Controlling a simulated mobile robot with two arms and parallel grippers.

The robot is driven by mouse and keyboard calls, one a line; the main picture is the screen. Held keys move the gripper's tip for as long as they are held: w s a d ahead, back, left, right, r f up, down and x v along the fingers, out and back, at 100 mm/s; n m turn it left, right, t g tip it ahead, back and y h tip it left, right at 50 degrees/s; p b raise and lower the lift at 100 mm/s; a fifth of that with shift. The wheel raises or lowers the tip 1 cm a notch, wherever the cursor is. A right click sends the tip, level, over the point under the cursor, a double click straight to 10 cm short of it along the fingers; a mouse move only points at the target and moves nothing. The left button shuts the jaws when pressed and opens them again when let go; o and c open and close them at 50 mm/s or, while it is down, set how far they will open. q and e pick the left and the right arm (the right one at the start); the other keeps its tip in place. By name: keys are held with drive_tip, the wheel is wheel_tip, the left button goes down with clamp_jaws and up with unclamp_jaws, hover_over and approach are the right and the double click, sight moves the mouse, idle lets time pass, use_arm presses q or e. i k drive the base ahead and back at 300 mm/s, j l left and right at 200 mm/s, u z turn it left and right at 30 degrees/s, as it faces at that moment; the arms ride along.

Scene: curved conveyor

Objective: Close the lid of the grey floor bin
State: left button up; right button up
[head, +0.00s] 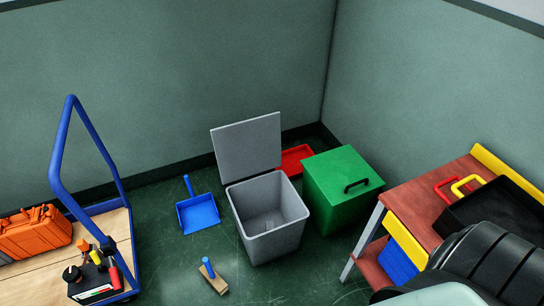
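The grey floor bin (270,240) stands on the dark green floor near the room corner. Its lid (247,149) is open, standing upright at the back edge of the bin and leaning slightly. The inside of the bin is visible and looks empty. Neither of my grippers is in view.
A green bin with a shut lid (340,174) stands close on the right. A red tray (294,160) lies behind. A blue dustpan (198,213) and a brush (214,276) lie left. A blue-railed cart (62,150) is at left, a red-brown workbench (420,205) at right.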

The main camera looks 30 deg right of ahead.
sight(245, 148)
drive_tip(key=z, duration=0.9)
